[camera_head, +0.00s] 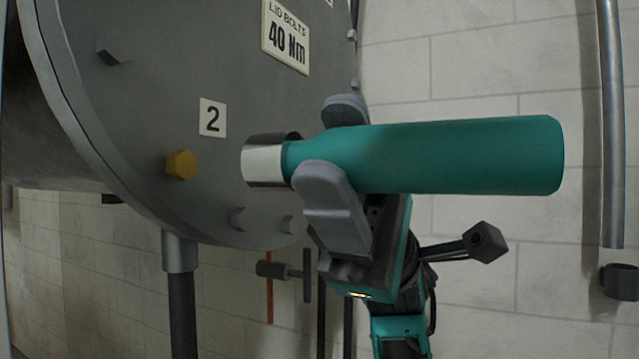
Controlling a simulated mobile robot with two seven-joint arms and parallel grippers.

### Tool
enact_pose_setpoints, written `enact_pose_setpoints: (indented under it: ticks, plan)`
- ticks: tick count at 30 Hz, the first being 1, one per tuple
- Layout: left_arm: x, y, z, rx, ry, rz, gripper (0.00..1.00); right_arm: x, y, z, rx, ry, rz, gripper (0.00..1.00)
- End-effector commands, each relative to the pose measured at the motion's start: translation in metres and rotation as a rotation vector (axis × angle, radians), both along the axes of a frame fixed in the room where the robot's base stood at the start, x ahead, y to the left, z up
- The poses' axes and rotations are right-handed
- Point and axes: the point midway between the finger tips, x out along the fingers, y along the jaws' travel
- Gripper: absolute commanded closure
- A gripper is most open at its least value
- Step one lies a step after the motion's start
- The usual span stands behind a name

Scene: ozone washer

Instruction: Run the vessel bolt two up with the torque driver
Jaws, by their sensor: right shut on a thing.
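The torque driver (430,156) is a teal cylinder lying nearly level, with a silver socket (264,162) at its left end. My right gripper (333,146) is shut on the driver just behind the socket, one grey finger above it and one in front. Vessel bolt two (181,165) is a yellow hex head on the grey vessel lid, below and left of a white plate marked 2 (212,118). The socket's open end points left toward the bolt, with a visible gap between them. My left gripper is not in view.
The round grey lid (150,110) fills the left side and carries several grey bolts. A sign (285,38) reads LID BOLTS 40 Nm. A support leg (182,290) stands below. A vertical pipe (612,130) runs along the block wall (470,70) at right.

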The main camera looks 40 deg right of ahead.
Motion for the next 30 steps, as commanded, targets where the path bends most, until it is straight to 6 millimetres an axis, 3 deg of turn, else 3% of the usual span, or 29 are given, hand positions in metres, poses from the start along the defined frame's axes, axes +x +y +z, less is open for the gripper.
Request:
enact_pose_setpoints:
  ticks: [8, 14, 30]
  plan:
    - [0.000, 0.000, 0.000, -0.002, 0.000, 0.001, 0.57, 0.000, 0.000, 0.000, 0.000, 0.002, 0.000, 1.00]
    - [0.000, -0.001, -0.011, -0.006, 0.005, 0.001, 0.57, 0.001, 0.000, -0.003, 0.003, -0.004, 0.004, 1.00]
    - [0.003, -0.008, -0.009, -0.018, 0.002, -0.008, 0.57, 0.048, 0.019, -0.001, 0.003, -0.001, 0.005, 1.00]
